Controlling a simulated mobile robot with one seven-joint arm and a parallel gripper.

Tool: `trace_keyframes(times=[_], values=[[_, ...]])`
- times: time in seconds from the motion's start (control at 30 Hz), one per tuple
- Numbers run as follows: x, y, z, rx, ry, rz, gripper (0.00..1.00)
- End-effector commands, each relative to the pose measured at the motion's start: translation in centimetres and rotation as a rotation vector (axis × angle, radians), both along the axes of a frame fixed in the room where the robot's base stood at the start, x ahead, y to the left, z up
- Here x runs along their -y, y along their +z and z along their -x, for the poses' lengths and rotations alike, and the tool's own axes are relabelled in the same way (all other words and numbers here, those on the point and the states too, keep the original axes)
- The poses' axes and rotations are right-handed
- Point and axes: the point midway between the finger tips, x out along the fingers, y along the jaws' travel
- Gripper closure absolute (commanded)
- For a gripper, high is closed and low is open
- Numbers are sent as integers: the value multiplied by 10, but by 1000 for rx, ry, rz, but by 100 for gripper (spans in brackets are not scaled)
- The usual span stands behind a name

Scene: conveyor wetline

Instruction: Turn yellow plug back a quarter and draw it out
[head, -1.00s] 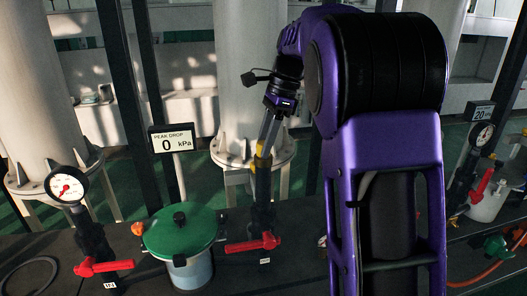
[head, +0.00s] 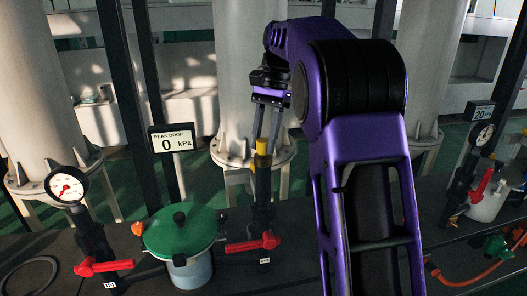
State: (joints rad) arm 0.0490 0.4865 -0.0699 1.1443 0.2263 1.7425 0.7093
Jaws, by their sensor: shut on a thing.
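The yellow plug (head: 262,147) sits at the top of a dark upright pipe (head: 262,185) in the middle of the head view. My gripper (head: 266,139) points down from above, with its two grey fingers reaching the plug's top. It is shut on the plug, one finger on each side. The plug looks upright and in line with the pipe. Its lower end is not visible, so I cannot tell how deep it sits.
A red lever (head: 254,243) crosses the pipe's lower part. Left of it stand a green-lidded pot (head: 181,232), a gauge (head: 66,187) and another red lever (head: 102,267). A display (head: 173,139) reads peak drop 0 kPa. My arm hides the bench at right centre.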

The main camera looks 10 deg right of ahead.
Motion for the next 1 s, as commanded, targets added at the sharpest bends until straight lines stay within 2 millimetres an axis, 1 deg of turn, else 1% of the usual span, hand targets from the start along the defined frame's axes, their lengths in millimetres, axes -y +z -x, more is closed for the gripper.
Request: trace_keyframes(times=[0.67,1.0], values=[[0,21,0,2,-3,0,100],[0,22,0,2,-3,0,100]])
